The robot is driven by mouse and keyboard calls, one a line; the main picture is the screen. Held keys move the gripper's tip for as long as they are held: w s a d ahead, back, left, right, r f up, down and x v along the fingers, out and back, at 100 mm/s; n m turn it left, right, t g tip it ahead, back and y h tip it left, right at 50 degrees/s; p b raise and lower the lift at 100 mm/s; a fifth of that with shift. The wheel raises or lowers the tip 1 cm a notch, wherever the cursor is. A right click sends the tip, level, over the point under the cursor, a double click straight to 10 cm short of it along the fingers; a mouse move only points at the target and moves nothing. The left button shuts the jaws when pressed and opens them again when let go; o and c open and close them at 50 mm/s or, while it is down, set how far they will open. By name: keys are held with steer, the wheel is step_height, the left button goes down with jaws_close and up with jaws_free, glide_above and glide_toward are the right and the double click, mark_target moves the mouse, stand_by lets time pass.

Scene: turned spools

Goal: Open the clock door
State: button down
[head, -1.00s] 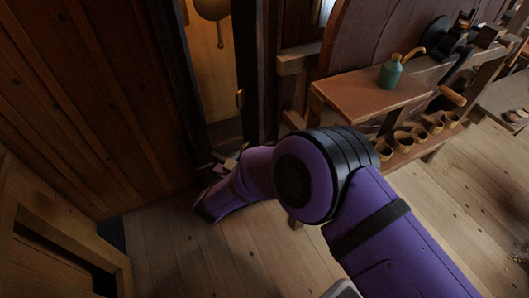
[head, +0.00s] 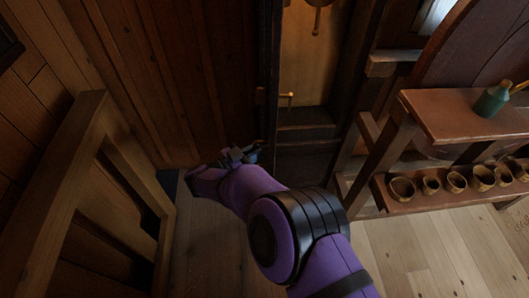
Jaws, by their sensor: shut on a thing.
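The tall clock case (head: 345,75) stands at top centre, with its pale interior and part of the round pendulum (head: 318,3) in view. The clock door (head: 268,70) is swung out to the left and shows as a narrow dark upright, almost edge-on. A small brass handle (head: 288,95) sticks out to the right beside that edge. My gripper (head: 250,154) is low at the door's near side, below and left of the brass handle in the picture. It is shut on the door's edge or a part there; the exact contact is too small and dark to tell.
A wooden railing-like frame (head: 92,150) stands close on the left. A plank wall (head: 165,75) lies behind my gripper. On the right is a bench (head: 455,115) with a green bottle (head: 492,99) and a lower shelf of several cups (head: 431,185). Floor is clear at lower right.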

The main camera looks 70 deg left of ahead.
steer(key=shift+s+a+r+m+h, duration=0.1)
steer(key=shift+s+a+m+h, duration=0.4)
steer(key=shift+s+a+h, duration=0.35)
steer(key=shift+s, duration=0.15)
steer(key=c, duration=1.2)
jaws_free()
steer(key=shift+r, duration=0.1)
